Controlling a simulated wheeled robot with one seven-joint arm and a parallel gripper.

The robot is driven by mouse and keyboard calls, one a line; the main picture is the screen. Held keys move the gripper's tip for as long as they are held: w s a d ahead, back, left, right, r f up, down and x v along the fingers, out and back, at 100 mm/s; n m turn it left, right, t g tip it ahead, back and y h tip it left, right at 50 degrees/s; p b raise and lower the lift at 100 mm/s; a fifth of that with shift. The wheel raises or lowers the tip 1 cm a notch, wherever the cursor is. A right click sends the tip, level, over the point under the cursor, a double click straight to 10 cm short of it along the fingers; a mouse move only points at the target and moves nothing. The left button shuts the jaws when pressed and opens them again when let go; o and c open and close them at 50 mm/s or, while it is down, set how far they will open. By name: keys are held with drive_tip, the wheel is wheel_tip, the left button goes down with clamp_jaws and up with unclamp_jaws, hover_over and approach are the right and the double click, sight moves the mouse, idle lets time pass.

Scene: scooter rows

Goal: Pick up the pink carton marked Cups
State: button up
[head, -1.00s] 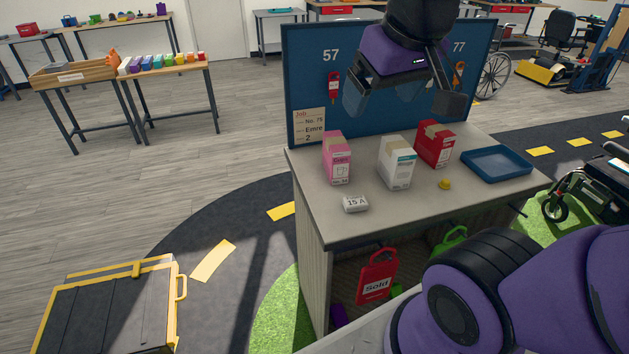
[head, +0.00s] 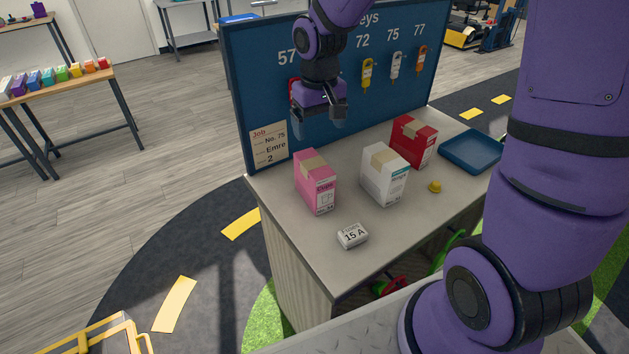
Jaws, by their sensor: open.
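The pink carton (head: 315,181) marked Cups stands upright at the left of the counter top (head: 275,197), in front of the blue key board. Its top has a tan strip. My gripper (head: 322,125) is open and empty, with its fingers above and behind the carton, near the board, apart from the carton. The fingers hide part of the board and its red key tag.
A white carton (head: 384,174) stands just right of the pink one, and a red carton (head: 413,141) behind it. A small box (head: 353,236) marked 15 A, a yellow knob (head: 435,186) and a blue tray (head: 471,150) are also on the counter. The key board (head: 250,90) rises at the back.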

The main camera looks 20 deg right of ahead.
sight(314, 163)
drive_tip(key=shift+w+a+f, duration=0.15)
drive_tip(key=shift+w+f, duration=0.05)
drive_tip(key=shift+f, duration=0.25)
drive_tip(key=shift+w+a+f, duration=0.15)
drive_tip(key=shift+f, duration=0.25)
wheel_tip(314, 163, down, 6)
drive_tip(key=shift+r, duration=0.2)
drive_tip(key=shift+w+f, duration=0.2)
drive_tip(key=shift+f, duration=1.1)
drive_tip(key=shift+w+f, duration=0.2)
drive_tip(key=shift+f, duration=1.1)
drive_tip(key=c, duration=1.4)
